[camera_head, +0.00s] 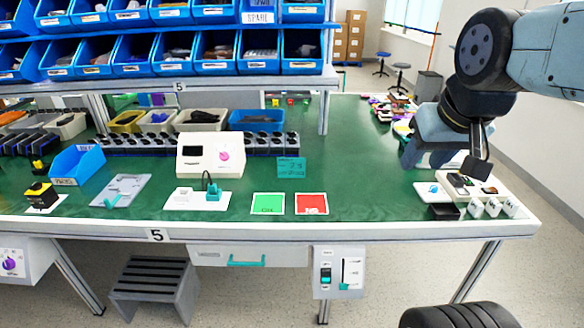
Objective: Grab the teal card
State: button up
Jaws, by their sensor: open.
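The teal card (291,167) has dark markings on it. It is at the middle of the green workbench (350,190), behind the green and red squares and right of the white box with the pink knob.
A green square (268,203) and a red square (311,203) lie in front of the card. A white box (206,155) with a pink knob stands to its left. White devices (474,190) sit below my gripper. Blue bins (212,54) fill the shelf above the back left.

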aim_at(287, 167)
jog(key=u, duration=0.05)
jog(key=i, duration=0.9)
jog(key=z, duration=0.05)
